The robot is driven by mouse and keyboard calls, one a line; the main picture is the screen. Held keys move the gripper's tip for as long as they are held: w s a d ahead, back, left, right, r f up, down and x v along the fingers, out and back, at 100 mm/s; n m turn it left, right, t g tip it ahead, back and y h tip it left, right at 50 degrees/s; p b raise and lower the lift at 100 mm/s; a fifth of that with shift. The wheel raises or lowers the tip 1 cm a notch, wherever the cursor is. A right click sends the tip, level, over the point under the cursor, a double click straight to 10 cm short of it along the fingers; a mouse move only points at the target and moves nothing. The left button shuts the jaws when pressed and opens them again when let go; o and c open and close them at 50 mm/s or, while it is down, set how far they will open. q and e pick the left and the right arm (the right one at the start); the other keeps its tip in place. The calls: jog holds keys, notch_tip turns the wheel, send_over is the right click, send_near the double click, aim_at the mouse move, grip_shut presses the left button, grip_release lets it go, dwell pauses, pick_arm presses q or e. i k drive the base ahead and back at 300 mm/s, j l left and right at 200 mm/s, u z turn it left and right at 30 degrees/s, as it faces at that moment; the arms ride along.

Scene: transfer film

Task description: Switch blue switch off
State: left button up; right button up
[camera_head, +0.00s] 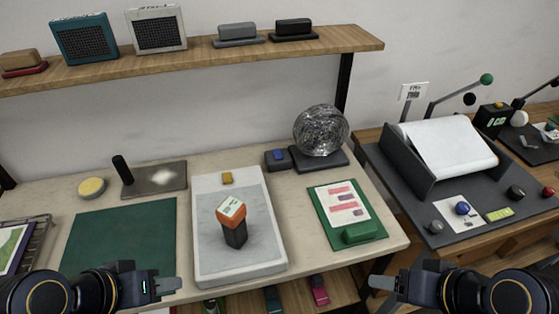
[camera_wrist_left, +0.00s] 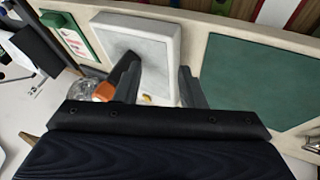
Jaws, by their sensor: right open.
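A small dark box with a blue switch (camera_head: 279,155) on top stands at the back of the light table, just left of the mirrored ball. Its on or off position is too small to tell. I cannot make it out in the left wrist view. My left gripper (camera_head: 165,287) is at the table's front left, far from the switch; its two fingers stand apart and empty in the left wrist view (camera_wrist_left: 160,88). My right gripper (camera_head: 384,286) is open and empty at the front right, also well away from the switch.
A mirrored ball (camera_head: 321,130) on a dark base stands beside the switch box. A white tray (camera_head: 202,191) with an orange-and-black device (camera_head: 233,222), a green clipboard (camera_head: 377,222) and a green mat (camera_head: 120,240) lie in front. A wooden shelf (camera_head: 200,60) hangs above. A blue knob (camera_head: 463,208) is on the right-hand machine.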

aim_at(278, 156)
jog(key=i+l, duration=0.1)
jog(key=l, duration=0.25)
jog(key=i+l, duration=0.1)
jog(key=l, duration=0.2)
jog(key=i+l, duration=0.1)
jog(key=l, duration=0.25)
jog(key=i+l, duration=0.15)
jog(key=l, duration=0.15)
